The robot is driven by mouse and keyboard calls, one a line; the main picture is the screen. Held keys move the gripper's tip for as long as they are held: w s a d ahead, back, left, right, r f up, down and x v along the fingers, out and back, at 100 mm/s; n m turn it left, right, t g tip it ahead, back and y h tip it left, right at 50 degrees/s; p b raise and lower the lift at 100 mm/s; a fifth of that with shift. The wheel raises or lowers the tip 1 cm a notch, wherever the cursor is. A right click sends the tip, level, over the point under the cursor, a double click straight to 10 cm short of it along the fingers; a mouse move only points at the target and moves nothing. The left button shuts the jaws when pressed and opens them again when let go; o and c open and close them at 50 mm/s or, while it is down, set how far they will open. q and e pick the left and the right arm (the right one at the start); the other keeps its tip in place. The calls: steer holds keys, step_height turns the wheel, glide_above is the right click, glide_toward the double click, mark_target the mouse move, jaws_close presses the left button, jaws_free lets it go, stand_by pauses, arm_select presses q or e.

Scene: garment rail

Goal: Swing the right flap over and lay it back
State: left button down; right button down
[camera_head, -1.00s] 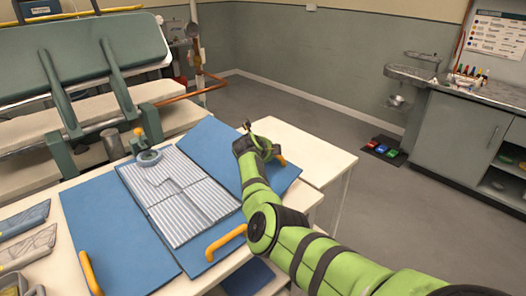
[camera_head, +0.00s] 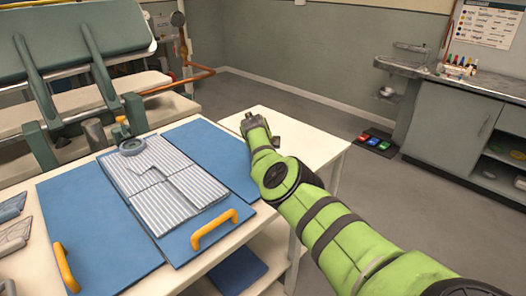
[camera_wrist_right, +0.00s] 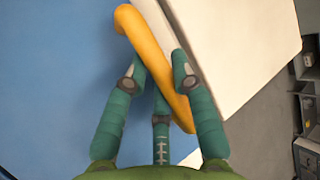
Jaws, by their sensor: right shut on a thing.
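The blue folding board lies on a pale table. A grey striped garment (camera_head: 165,180) lies flat on its middle. The right flap (camera_head: 215,150) extends out to the right of the garment, looking flat or nearly so; my right arm covers its outer part. In the right wrist view, my right gripper (camera_wrist_right: 156,76) is shut on the flap's yellow handle (camera_wrist_right: 140,45), with the blue flap (camera_wrist_right: 50,80) at left. The handle is hidden in the head view. My right gripper (camera_head: 254,122) also shows there, beyond the flap's visible edge.
The left flap (camera_head: 95,230) and front flap (camera_head: 180,240) lie flat, each with a yellow handle. A green-padded press (camera_head: 80,45) stands behind at left. Bare table (camera_head: 310,140) lies right of the board. Coloured pedals (camera_head: 375,141) sit on the floor.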

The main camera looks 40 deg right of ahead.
steer(key=shift+d+r, duration=0.1)
steer(key=c, duration=1)
jaws_free()
steer(key=shift+s+a+r, duration=0.15)
steer(key=shift+a+r, duration=0.3)
steer(key=shift+r, duration=0.05)
steer(key=shift+s+a+r, duration=0.3)
steer(key=shift+s+r, duration=0.05)
steer(key=shift+s, duration=0.15)
steer(key=v, duration=0.9)
steer(key=shift+r, duration=0.25)
steer(key=shift+s+f, duration=0.1)
steer(key=shift+s, duration=0.05)
